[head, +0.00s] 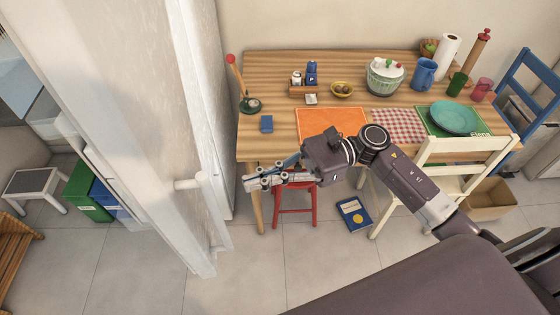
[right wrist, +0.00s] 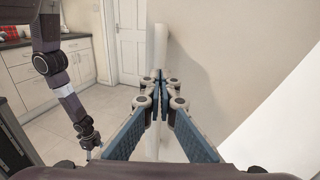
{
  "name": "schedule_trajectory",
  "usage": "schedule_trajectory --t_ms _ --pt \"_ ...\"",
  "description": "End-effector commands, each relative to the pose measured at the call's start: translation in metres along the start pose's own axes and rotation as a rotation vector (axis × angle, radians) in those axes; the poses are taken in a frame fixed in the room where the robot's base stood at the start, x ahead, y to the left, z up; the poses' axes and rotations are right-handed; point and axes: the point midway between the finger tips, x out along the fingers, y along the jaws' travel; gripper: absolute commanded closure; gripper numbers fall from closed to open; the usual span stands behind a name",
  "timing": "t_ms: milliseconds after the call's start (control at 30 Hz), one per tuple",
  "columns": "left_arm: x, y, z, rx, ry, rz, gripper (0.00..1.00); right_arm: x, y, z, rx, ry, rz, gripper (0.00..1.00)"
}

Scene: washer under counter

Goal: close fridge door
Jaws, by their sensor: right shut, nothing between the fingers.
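The white fridge door (head: 130,110) stands large at the left of the head view, swung out and seen at a steep angle. Its white vertical bar handle (head: 207,205) is on the side facing my right gripper (head: 248,183). That gripper is shut and empty, its fingers pointing left toward the handle, with a gap showing in the head view. In the right wrist view the shut fingertips (right wrist: 159,82) are in front of a white vertical bar (right wrist: 160,48); contact cannot be told. My left arm shows at the left there, its gripper (right wrist: 93,150) too small to read.
A wooden table (head: 270,75) with dishes stands behind my right arm. A red stool (head: 295,205), a cream chair (head: 440,165) and a blue book (head: 354,214) are near it. Green bin (head: 88,190) and step stool (head: 38,187) stand left of the door. Floor (head: 250,265) between is clear.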

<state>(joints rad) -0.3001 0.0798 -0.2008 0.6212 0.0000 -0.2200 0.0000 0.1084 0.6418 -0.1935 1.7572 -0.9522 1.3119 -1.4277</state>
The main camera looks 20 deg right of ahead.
Motion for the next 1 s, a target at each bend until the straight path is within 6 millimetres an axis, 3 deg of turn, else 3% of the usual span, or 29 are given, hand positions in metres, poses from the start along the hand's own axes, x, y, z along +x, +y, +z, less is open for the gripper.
schedule_trajectory --t_ms 100,333,1000 --pt "-0.019 -0.001 -0.002 -0.001 0.000 -0.001 0.35 0.023 0.000 0.007 0.003 -0.004 0.000 1.00" --pt "-0.033 -0.002 -0.003 -0.001 0.000 -0.002 0.35 0.048 0.000 0.003 0.004 -0.003 -0.001 1.00" --pt "-0.031 -0.002 -0.002 -0.001 -0.001 -0.001 0.35 0.058 -0.002 -0.001 0.002 -0.002 -0.007 1.00"
